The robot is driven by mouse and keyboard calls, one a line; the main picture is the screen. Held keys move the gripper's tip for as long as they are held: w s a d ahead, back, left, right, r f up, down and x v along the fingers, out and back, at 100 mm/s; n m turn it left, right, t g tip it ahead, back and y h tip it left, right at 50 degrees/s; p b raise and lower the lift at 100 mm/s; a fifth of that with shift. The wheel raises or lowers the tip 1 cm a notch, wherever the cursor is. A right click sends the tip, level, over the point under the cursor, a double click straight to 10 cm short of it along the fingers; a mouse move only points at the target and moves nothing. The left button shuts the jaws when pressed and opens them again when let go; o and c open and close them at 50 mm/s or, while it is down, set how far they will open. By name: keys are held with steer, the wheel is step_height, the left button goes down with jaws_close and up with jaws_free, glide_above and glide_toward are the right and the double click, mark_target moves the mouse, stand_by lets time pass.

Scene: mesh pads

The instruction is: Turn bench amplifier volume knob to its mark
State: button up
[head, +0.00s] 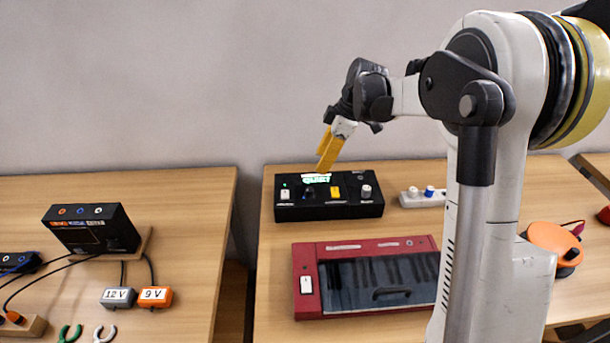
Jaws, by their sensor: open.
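A black box (328,211), which looks like the bench amplifier, sits at the back left of the middle table. Its top has a white switch (285,194), a dark round control (309,192), a yellow piece (335,192) and a pale grey knob (366,191) at the right. A lit green sign reading QUIET (317,179) is at its back edge. I cannot tell which control is the volume knob, nor see its mark clearly. My gripper (322,161), with yellow fingers, is open and empty just above and behind the box, pointing down; it appears apart from the controls.
A red keyboard-like case (303,256) lies in front of the box. A power strip (421,197) is to its right. An orange round thing (553,238) is farther right. The left table holds another black box (92,229) and cables. A gap separates the tables.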

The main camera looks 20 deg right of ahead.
mark_target(310, 189)
steer(key=shift+n+g+y, duration=0.3)
steer(key=shift+n+y, duration=0.1)
steer(key=shift+n, duration=0.5)
steer(key=b+x, duration=0.1)
steer(key=x, duration=0.3)
steer(key=w+d+b+x, duration=0.1)
steer(key=x, duration=0.4)
steer(key=w+d+f+b+x, duration=0.1)
steer(key=b+x, duration=0.1)
steer(key=x, duration=0.2)
steer(key=shift+d+f, duration=0.15)
steer(key=shift+f, duration=0.15)
jaws_close()
